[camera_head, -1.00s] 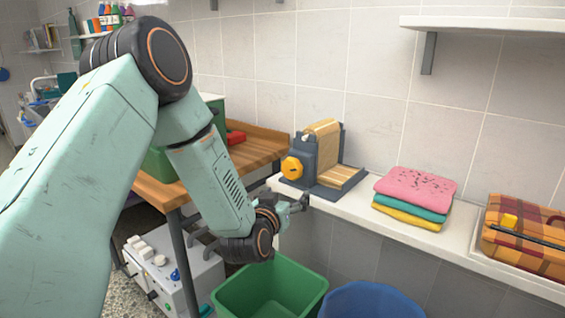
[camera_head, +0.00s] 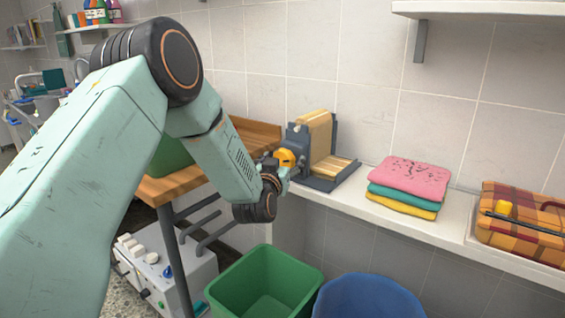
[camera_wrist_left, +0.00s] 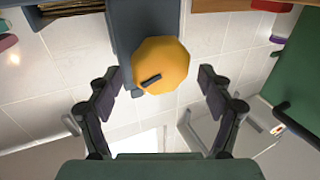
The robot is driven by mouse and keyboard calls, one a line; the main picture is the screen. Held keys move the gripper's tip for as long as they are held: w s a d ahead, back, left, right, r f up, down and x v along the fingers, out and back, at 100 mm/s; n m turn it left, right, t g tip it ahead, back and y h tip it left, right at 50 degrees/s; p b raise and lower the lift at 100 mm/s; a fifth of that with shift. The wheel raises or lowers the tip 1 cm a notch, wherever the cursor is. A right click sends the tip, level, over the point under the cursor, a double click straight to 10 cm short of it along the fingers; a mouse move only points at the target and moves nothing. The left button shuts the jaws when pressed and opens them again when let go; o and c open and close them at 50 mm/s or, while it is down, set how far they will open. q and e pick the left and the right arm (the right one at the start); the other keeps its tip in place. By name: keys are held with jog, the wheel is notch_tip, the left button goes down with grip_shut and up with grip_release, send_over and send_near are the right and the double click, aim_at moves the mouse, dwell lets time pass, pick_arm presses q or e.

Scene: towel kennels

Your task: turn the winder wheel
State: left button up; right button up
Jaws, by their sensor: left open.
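The winder (camera_head: 323,145) stands on the white ledge, a dark grey frame with a tan slatted band. Its yellow wheel (camera_head: 286,157) is on the side facing my left arm, partly covered by my gripper in the head view. In the left wrist view the wheel (camera_wrist_left: 160,66) is a yellow many-sided disc with a dark bar on its face. My left gripper (camera_wrist_left: 162,88) is open, with one finger on each side of the wheel and a visible gap on both sides. In the head view the gripper (camera_head: 281,170) is right at the wheel. My right gripper is not in view.
Folded pink, teal and yellow towels (camera_head: 407,187) lie on the ledge (camera_head: 440,228) right of the winder. A plaid bundle (camera_head: 520,222) sits in a tray further right. A green bin (camera_head: 262,285) and a blue bin (camera_head: 368,298) stand below. A wooden table (camera_head: 180,185) is at left.

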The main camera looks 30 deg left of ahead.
pick_arm(q)
jog(key=shift+w+a+f, duration=0.1)
jog(key=shift+w+a, duration=0.05)
jog(key=shift+w, duration=0.05)
jog(key=shift+s, duration=0.1)
jog(key=c, duration=1.1)
